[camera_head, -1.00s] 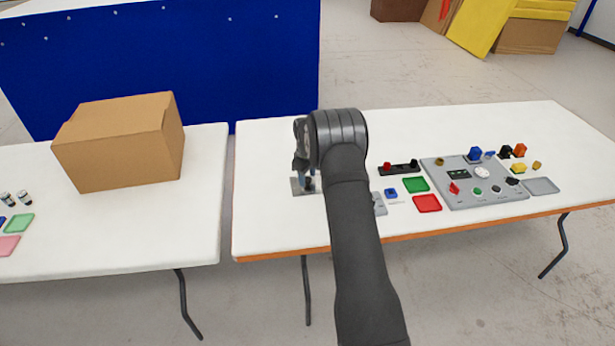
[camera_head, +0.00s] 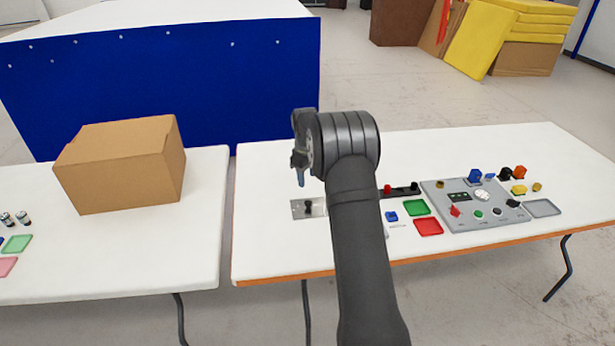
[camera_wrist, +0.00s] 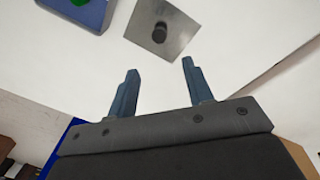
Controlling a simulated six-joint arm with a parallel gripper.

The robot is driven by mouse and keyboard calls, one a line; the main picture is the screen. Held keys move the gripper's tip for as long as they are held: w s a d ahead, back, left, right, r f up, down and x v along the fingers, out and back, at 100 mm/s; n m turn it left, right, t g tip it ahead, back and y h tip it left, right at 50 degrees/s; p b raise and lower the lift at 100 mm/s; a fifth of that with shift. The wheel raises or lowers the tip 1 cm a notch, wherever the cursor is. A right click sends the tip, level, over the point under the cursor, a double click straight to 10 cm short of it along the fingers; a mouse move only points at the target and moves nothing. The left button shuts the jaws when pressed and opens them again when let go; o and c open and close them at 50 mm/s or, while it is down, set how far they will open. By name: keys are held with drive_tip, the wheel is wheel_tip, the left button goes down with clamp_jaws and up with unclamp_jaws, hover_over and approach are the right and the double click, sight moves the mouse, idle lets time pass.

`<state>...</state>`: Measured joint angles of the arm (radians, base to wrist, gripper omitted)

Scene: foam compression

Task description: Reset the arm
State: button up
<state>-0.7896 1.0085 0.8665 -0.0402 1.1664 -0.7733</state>
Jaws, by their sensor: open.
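My gripper (camera_wrist: 158,82) is open in the wrist view, with two blue-grey fingers apart and nothing between them. It also shows in the head view (camera_head: 300,172), partly hidden by my dark arm, above the right table. A grey metal plate (camera_wrist: 176,38) with a dark round knob (camera_wrist: 159,32) lies on the white table beyond the fingertips, apart from them. The same plate shows in the head view (camera_head: 298,209) just below my gripper.
The right white table (camera_head: 262,240) holds a grey panel (camera_head: 450,215) with several controls, a green tray (camera_head: 416,208) and a red tray (camera_head: 428,227). A cardboard box (camera_head: 120,165) stands on the left table (camera_head: 60,270). A blue partition (camera_head: 220,90) stands behind.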

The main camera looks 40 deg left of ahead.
sight(308, 202)
drive_tip(key=f, duration=0.7)
drive_tip(key=w+f, duration=0.1)
drive_tip(key=f, duration=0.3)
drive_tip(key=shift+a+f, duration=0.2)
drive_tip(key=shift+w+a, duration=0.1)
drive_tip(key=shift+w, duration=0.05)
wheel_tip(308, 202, up, 3)
drive_tip(key=shift+r, duration=0.15)
drive_tip(key=shift+d+r, duration=0.25)
